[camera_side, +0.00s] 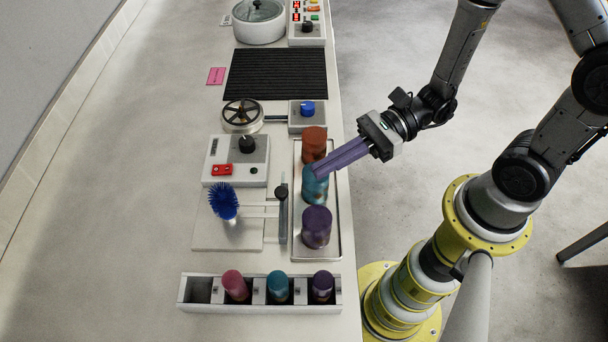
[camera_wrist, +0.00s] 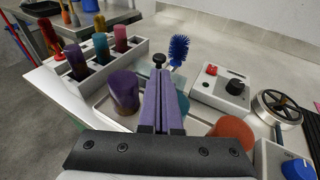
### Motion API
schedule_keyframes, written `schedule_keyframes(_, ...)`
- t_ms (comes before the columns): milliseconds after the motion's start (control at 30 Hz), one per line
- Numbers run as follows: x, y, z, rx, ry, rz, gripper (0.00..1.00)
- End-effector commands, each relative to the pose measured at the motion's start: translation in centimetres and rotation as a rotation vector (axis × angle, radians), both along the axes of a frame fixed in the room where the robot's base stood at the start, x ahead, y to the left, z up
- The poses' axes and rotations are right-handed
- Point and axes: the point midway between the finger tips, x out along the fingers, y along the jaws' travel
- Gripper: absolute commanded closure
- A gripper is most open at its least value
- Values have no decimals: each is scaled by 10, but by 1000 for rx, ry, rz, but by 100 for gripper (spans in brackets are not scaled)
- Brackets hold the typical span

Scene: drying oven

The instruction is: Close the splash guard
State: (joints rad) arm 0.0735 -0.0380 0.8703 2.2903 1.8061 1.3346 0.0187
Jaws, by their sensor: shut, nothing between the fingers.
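The splash guard (camera_side: 283,225) appears to be the narrow grey panel with a black knob (camera_side: 282,191), standing at the right edge of the blue brush's base plate (camera_side: 210,235). The blue bristle brush (camera_side: 223,200) stands upright to its left, with thin rods between them. In the wrist view the black knob (camera_wrist: 159,59) shows just beyond my fingertips, and the panel below is mostly hidden by my fingers. My gripper (camera_side: 318,171), with long purple fingers, is shut and empty. It reaches over the tray from the right, apart from the knob.
A metal tray (camera_side: 330,254) holds orange (camera_side: 314,142), teal (camera_side: 315,190) and purple (camera_side: 317,227) cylinders under and around my fingers. A white rack (camera_side: 259,308) with coloured cylinders lies at the front. A control box (camera_side: 255,175) and handwheel (camera_side: 241,115) stand behind.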

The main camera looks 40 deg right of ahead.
Motion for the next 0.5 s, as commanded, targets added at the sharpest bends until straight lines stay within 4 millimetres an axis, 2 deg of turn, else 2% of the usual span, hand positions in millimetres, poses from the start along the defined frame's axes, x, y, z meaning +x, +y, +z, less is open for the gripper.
schedule_keyframes(200, 6, 25, -6, -1, 1, 6, 100)
schedule_keyframes(500, 13, 43, -11, 0, 0, 1, 100)
